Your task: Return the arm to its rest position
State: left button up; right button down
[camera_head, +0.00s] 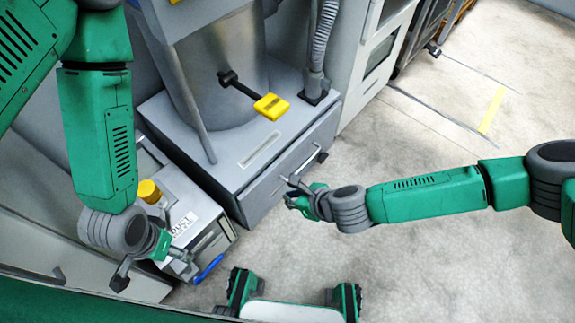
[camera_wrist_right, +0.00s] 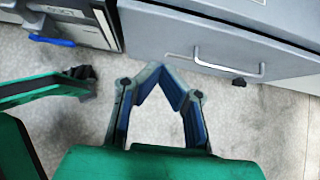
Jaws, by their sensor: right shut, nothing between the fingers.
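My right arm comes in from the right in the head view. Its gripper (camera_head: 297,194) is in front of the grey drawer (camera_head: 258,200), close to the left end of the drawer's bar handle. In the right wrist view the gripper (camera_wrist_right: 168,68) has its blue-lined fingers meeting at the tips, with nothing between them. The drawer handle (camera_wrist_right: 230,68) lies to the right of the tips and looks apart from them. My left arm hangs down at the left; its gripper (camera_head: 172,256) is beside the small grey box, and its fingers are hard to make out.
The small grey box (camera_head: 196,212) has a yellow knob (camera_head: 149,191) and a blue handle (camera_head: 208,268). A yellow-ended lever (camera_head: 271,106) sticks out above the drawer cabinet. Bare concrete floor (camera_head: 420,270) lies open at the front right.

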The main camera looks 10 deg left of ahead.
jog(key=s+d+r+n+g+h+p, duration=0.1)
jog(key=s+d+r+n+g+p, duration=0.15)
jog(key=s+n, duration=0.4)
jog(key=s+d+r+n+g+p, duration=0.1)
jog(key=s+d+r+n+p, duration=0.2)
jog(key=s+n, duration=0.35)
pick_arm(q)
notch_tip(320, 180, up, 11)
jog(key=p, duration=0.5)
jog(key=shift+d+r+p, duration=0.15)
jog(key=shift+r+p, duration=0.05)
jog(key=shift+p, duration=0.15)
pick_arm(e)
jog(key=s+d+r+n+h, duration=0.2)
jog(key=d+r+n, duration=0.1)
jog(key=d, duration=0.5)
jog(key=s+d+r+n+h, duration=0.2)
jog(key=d+r+n, duration=0.2)
jog(key=d, duration=0.5)
jog(key=s+d+r+n+h, duration=0.2)
jog(key=d+n, duration=0.3)
jog(key=d, duration=0.4)
jog(key=shift+d+r+g+h, duration=0.3)
jog(key=shift+r+g, duration=0.15)
jog(key=shift+r, duration=0.45)
